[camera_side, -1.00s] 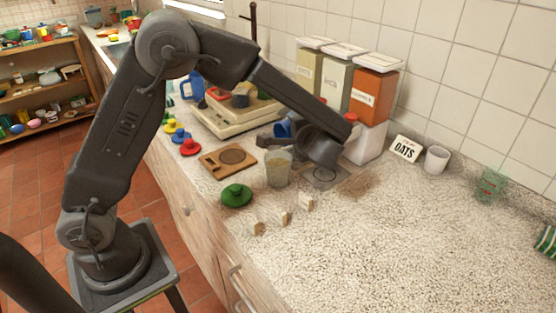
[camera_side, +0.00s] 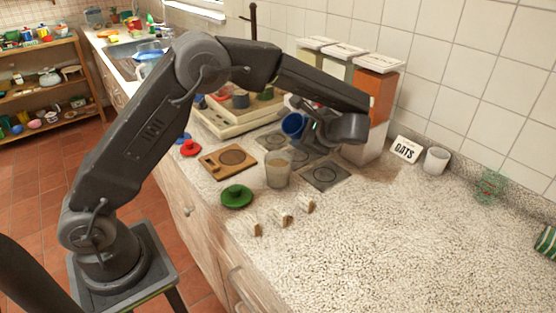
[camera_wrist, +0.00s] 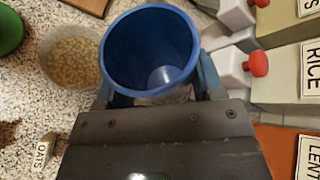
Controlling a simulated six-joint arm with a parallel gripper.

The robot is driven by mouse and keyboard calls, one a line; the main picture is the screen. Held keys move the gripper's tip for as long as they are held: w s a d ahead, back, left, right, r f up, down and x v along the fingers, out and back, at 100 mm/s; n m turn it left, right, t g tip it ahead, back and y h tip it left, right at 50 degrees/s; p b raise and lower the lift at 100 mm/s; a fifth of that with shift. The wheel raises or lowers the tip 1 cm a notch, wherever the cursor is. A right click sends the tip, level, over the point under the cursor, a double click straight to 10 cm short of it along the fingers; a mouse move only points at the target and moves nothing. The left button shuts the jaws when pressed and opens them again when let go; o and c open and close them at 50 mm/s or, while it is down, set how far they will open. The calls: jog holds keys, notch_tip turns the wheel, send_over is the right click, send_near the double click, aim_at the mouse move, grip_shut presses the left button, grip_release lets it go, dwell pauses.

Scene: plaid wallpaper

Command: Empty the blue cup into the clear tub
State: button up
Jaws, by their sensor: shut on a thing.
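The blue cup (camera_side: 293,124) is held off to the left of my wrist, with its mouth showing, in the side view. My gripper (camera_side: 306,134) is shut on it. In the wrist view the blue cup (camera_wrist: 118,48) shows its open mouth, with a pale patch at the bottom; I cannot tell whether that is contents. The clear tub (camera_side: 278,174) stands on the counter just in front and left of the cup. It holds pale grains, seen in the wrist view inside the tub's rim (camera_wrist: 45,60).
Storage bins, one orange (camera_side: 374,95), stand behind my wrist.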

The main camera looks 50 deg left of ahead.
jog(key=shift+w+f+m+g, duration=0.5)
jog(key=shift+w+m+g, duration=0.05)
jog(key=shift+m+g, duration=0.05)
jog(key=shift+w+r, duration=0.15)
jog(key=shift+w, duration=0.1)
jog(key=shift+m+g, duration=0.7)
jog(key=r, duration=0.2)
jog(key=w+r, duration=0.1)
jog(key=r, duration=0.1)
jog(key=shift+r, duration=0.1)
jog(key=shift+w+r+m+g, duration=0.55)
jog(key=shift+r+m+g, duration=0.05)
jog(key=shift+r, duration=0.05)
jog(key=shift+w+r+m+g, duration=0.2)
jog(key=shift+r+m+g, duration=0.1)
jog(key=shift+r, duration=0.3)
jog(key=shift+w+r+m+g, duration=0.2)
jog(key=shift+r+m, duration=0.1)
jog(key=shift+r, duration=0.25)
jog(key=shift+y, duration=0.3)
